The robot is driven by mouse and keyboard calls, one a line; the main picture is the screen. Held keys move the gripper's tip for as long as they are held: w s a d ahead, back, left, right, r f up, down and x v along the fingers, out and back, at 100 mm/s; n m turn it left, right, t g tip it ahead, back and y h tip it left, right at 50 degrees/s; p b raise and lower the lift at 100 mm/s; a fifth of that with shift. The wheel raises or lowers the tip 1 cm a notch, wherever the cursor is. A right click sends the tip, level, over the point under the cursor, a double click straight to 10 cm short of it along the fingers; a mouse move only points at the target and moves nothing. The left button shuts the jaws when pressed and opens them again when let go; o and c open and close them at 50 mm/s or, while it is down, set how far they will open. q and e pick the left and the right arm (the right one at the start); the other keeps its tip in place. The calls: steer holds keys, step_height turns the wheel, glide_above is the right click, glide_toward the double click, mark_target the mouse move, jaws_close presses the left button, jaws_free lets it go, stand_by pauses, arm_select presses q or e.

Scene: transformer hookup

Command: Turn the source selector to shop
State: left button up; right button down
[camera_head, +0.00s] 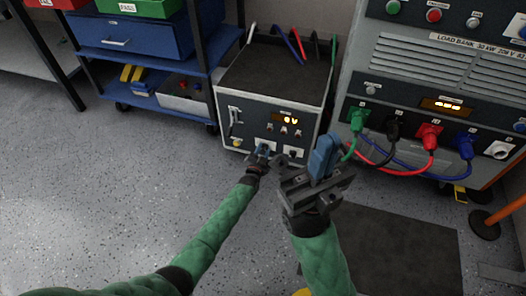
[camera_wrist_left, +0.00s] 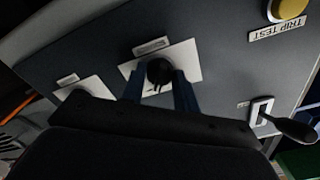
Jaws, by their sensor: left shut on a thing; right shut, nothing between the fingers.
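The cabinet (camera_head: 275,105) with the lit display (camera_head: 290,120) stands at the centre of the head view. My left gripper (camera_head: 263,152) is at the lower part of its front panel. In the left wrist view its blue fingers (camera_wrist_left: 160,90) are shut on a black selector knob (camera_wrist_left: 159,71), one finger on each side. The knob sits on a white plate (camera_wrist_left: 190,58) whose lettering I cannot read, and the fingers partly hide it. My right gripper (camera_head: 323,152) is shut and empty, its blue fingers raised in front of the floor to the right of the cabinet.
A second white plate (camera_wrist_left: 88,88) is beside the knob. A yellow TRIP TEST button (camera_wrist_left: 288,9) and a lever (camera_wrist_left: 290,124) are on the same panel. The load bank (camera_head: 440,70) with coloured plugs stands right. A blue cart (camera_head: 130,45) stands left. The floor (camera_head: 100,190) is clear.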

arm_select(q)
steer(key=n, duration=0.7)
steer(key=shift+f, duration=0.1)
steer(key=n, duration=0.3)
steer(key=shift+n+b, duration=0.3)
steer(key=shift+b, duration=0.05)
steer(key=shift+n+b, duration=0.4)
steer(key=shift+n, duration=1.7)
steer(key=o, duration=1)
steer(key=shift+c, duration=0.2)
